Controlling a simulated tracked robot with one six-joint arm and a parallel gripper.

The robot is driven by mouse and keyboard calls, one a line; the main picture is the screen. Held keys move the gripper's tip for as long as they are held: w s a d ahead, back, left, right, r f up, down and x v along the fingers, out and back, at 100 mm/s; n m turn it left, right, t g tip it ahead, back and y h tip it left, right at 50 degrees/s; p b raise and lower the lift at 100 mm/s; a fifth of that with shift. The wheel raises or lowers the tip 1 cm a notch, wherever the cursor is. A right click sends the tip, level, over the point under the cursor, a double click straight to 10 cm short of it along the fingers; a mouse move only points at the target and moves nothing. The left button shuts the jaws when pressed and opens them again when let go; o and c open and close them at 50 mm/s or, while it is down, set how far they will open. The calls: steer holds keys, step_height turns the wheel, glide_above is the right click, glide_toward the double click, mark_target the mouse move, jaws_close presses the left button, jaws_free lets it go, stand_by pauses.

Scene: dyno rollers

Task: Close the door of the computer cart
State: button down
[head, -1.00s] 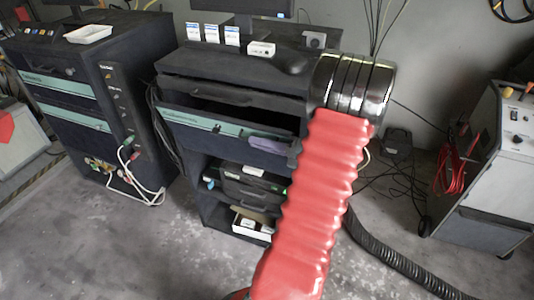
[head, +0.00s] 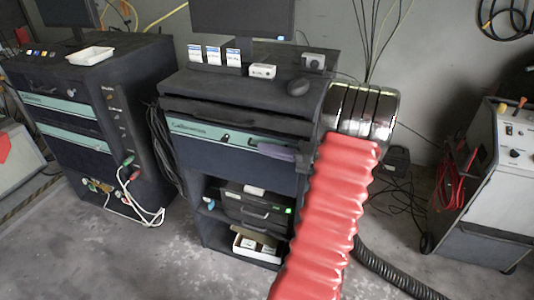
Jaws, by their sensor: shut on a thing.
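The computer cart (head: 185,82) stands in the middle of the head view. Its door (head: 205,150), a dark panel with a teal strip along the top, sits upright and almost flush under the upper drawer edge. No wide gap shows above it. My red sleeved arm with a metal collar reaches up on the right and covers the cart's right side. My gripper (head: 278,152) shows only as purple fingers at the door's right, just below the teal strip. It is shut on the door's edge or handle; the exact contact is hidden.
On the cart top are a monitor (head: 243,17), small boxes and a mouse (head: 298,87). Open shelves below hold a black device (head: 255,207) and a white box (head: 258,246). A second cabinet (head: 150,120) stands left; a grey machine (head: 492,185) stands right. Hoses and cables lie on the floor.

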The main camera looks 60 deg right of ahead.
steer(key=shift+s+d+r, duration=0.1)
steer(key=shift+d+r, duration=0.05)
steer(key=shift+r, duration=0.05)
steer(key=c, duration=1.9)
jaws_free()
steer(key=shift+s+f, duration=0.1)
steer(key=v, duration=1.3)
steer(key=shift+s, duration=0.35)
